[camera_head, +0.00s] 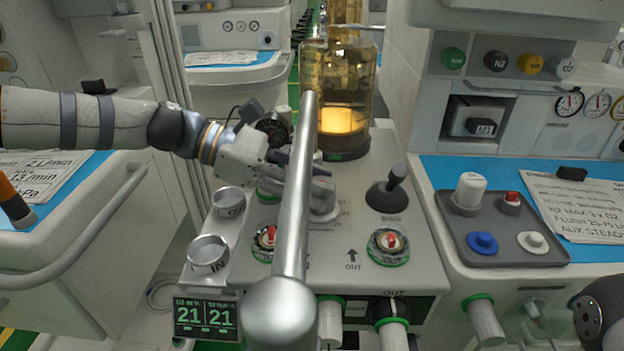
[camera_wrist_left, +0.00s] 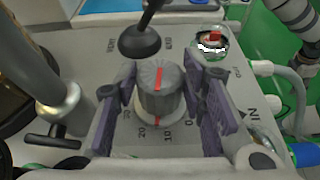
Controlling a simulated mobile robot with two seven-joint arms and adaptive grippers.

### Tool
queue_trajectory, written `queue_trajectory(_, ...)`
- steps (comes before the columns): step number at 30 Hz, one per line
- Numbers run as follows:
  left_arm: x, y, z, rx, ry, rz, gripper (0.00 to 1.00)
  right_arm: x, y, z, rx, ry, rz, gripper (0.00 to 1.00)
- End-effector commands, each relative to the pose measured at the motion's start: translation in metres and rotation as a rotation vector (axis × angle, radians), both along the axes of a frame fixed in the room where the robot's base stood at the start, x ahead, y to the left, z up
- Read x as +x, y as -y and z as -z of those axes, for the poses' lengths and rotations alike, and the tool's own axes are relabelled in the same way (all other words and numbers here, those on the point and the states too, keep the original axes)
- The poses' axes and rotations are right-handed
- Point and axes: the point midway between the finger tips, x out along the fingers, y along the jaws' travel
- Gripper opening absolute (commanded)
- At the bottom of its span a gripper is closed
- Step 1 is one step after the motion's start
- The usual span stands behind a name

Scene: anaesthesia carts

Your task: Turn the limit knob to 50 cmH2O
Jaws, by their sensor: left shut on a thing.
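The limit knob (camera_wrist_left: 160,88) is grey and ribbed, with a red line on top, in the left wrist view. Its scale shows 20, 10 and 0 on the near side, and a red mark sits low between 20 and 10. My left gripper (camera_wrist_left: 162,112) has its purple-padded fingers on either side of the knob and is shut on it. In the head view my left gripper (camera_head: 298,178) reaches the panel from the left, partly behind a metal bar. The knob is mostly hidden there. My right gripper is not in view.
The thick metal bar (camera_head: 297,200) with a round end stands in front of the panel. A black lever (camera_head: 388,192) stands right of the gripper. A glass canister (camera_head: 338,95) is behind. Two round gauges with red centres (camera_head: 390,244) sit nearer the front edge.

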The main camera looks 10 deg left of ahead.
Motion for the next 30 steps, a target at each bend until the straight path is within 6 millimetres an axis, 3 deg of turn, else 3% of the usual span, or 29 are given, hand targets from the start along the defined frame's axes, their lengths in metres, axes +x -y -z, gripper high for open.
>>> queue_trajectory(1,-0.001,0.0,0.003,0.004,-0.001,0.002,0.09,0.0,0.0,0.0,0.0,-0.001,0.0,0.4)
queue_trajectory(2,-0.001,0.0,0.003,0.004,-0.001,0.002,0.39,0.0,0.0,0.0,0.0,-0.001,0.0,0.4)
queue_trajectory(4,-0.001,0.0,0.003,0.003,-0.001,0.002,0.55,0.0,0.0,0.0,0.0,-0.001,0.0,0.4)
queue_trajectory(5,-0.001,0.0,0.002,0.003,-0.001,0.002,0.58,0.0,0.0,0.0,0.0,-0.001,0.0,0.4)
queue_trajectory(13,0.0,0.0,0.001,0.001,-0.001,0.001,0.58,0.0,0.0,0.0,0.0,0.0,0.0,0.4)
queue_trajectory(16,-0.001,-0.009,-0.003,0.001,0.001,-0.003,0.58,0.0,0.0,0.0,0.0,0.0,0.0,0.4)
queue_trajectory(24,-0.012,-0.073,-0.031,0.001,0.003,-0.003,0.58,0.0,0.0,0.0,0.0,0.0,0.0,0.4)
queue_trajectory(30,-0.018,-0.104,-0.043,0.001,0.001,-0.002,0.58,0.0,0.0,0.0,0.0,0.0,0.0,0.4)
